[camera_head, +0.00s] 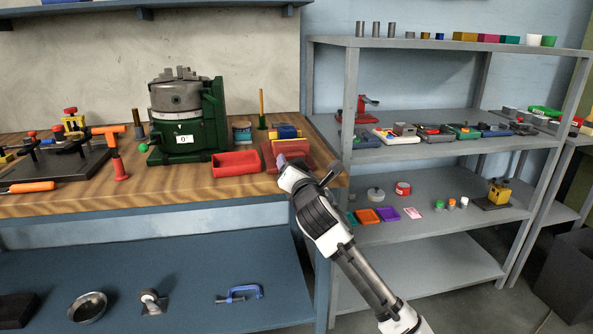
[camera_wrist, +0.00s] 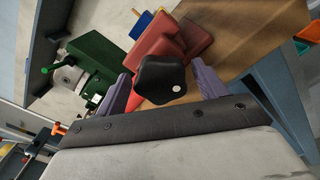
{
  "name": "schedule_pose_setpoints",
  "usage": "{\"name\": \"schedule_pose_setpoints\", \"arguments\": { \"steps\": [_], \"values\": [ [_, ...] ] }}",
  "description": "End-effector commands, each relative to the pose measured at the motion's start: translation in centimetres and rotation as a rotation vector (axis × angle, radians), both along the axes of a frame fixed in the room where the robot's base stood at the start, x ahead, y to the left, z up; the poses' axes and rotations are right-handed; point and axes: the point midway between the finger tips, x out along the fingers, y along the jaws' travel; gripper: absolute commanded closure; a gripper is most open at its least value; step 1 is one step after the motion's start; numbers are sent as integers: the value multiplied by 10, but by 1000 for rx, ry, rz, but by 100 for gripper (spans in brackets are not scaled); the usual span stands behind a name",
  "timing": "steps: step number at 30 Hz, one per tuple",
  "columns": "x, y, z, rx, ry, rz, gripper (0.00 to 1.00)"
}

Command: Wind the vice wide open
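The red vice (camera_head: 270,152) stands at the right end of the wooden bench, partly hidden behind my gripper in the head view. In the wrist view, the vice (camera_wrist: 172,38) lies beyond a black lobed knob (camera_wrist: 160,80) with a small pale dot on it. My gripper (camera_wrist: 161,71) has its two purple fingers apart, one on each side of the knob, with visible gaps. In the head view my gripper (camera_head: 283,162) is at the front of the vice. The opening between the vice jaws cannot be made out.
A red tray (camera_head: 236,164) lies just left of the vice. A green machine with a grey chuck (camera_head: 178,98) stands behind it. A blue and yellow object (camera_head: 286,132) is at the back of the vice. A grey shelf rack (camera_head: 350,85) rises close on the right.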

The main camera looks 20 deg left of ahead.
Motion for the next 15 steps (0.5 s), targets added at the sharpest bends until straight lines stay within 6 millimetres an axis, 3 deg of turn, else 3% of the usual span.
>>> {"name": "schedule_pose_setpoints", "arguments": {
  "steps": [9,15],
  "values": [
    [-3,-2,-1,0,2,0,30],
    [-25,-18,-2,2,1,0,30]
  ]
}}
